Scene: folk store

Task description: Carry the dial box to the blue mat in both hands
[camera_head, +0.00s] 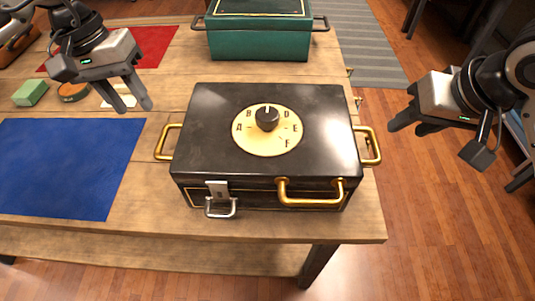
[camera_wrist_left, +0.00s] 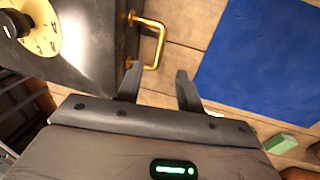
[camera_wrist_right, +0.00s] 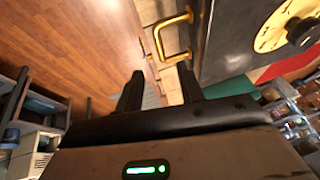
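The dial box (camera_head: 215,110) is black with a cream lettered dial and a black knob (camera_head: 267,118) on its lid. It sits on the wooden table with a brass handle on each side and a latch and handle in front. The blue mat (camera_head: 65,165) lies flat to its left. My left gripper (camera_head: 126,98) is open and empty, above and behind the box's left handle (camera_head: 168,141); that handle also shows in the left wrist view (camera_wrist_left: 151,42). My right gripper (camera_head: 422,125) is open and empty, to the right of the right handle (camera_head: 368,146), apart from it.
A teal box (camera_head: 258,40) with side handles stands behind the dial box. A red mat (camera_head: 150,45), a green block (camera_head: 30,92) and a round brown item (camera_head: 72,92) lie at the back left. The table's right edge is close to the dial box.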

